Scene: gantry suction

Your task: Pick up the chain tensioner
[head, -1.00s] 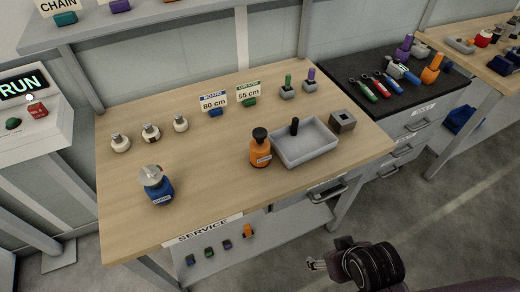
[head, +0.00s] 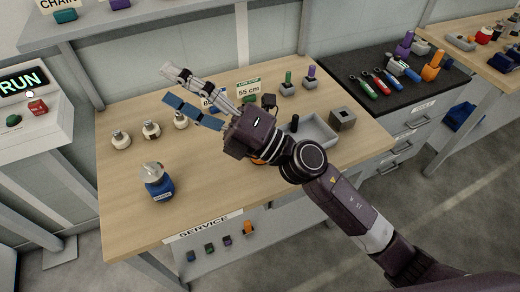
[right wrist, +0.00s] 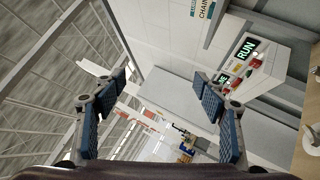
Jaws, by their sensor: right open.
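My right gripper (head: 170,88) is raised above the workbench with its fingers spread, pointing to the upper left; nothing is between them. In the right wrist view its blue-padded fingers (right wrist: 160,84) stand apart, with only room behind. No part is clearly marked as the chain tensioner. A teal part (head: 66,16) sits on the upper shelf at a sign reading CHAIN (head: 58,5); I cannot tell whether it is the tensioner. The CHAIN sign also shows in the right wrist view (right wrist: 208,8). My left gripper is not in view.
My right arm hides part of the tray and the orange bottle. A RUN panel (head: 24,82) stands left; a dark tool cabinet (head: 400,90) is right.

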